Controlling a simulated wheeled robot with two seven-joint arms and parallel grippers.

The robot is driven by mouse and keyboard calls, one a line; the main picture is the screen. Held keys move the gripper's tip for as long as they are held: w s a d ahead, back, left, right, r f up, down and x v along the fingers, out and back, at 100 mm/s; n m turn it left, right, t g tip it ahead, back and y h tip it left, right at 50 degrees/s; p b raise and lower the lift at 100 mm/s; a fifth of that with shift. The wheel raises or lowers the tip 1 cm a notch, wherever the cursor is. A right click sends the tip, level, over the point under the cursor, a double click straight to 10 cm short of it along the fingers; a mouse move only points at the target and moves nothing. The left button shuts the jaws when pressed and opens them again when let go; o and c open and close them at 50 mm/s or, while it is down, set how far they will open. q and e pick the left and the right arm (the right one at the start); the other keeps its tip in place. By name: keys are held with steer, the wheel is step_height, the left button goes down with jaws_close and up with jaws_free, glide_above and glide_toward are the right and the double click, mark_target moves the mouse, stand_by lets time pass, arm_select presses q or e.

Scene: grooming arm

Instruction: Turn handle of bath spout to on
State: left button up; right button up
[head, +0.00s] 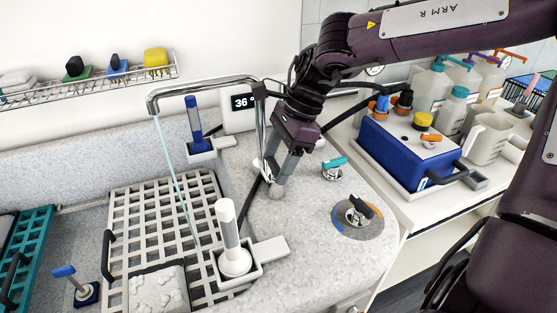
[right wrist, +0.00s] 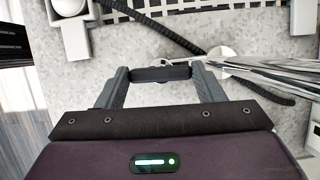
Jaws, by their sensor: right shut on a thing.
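The chrome bath spout (head: 205,84) rises from the grey speckled deck and arches left over the tub; its pipe also shows at the right of the right wrist view (right wrist: 270,72). A thin pale-blue stream (head: 172,165) hangs from its tip into the tub. My right gripper (head: 277,188) is down beside the spout's base. In the right wrist view, its two fingers are shut on a short dark handle bar (right wrist: 160,74), next to the spout's base. The fingers hide the handle in the head view. My left gripper is not in view.
Two other knobs, one teal (head: 333,167) and one black and orange (head: 359,210), stand on the deck to the right. A dark hose (right wrist: 245,86) runs by the spout's base. A white brush (head: 231,235) stands in a holder in front.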

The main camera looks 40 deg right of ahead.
steer(key=shift+n, duration=0.4)
steer(key=o, duration=1)
steer(key=v, duration=0.8)
steer(key=shift+w, duration=0.1)
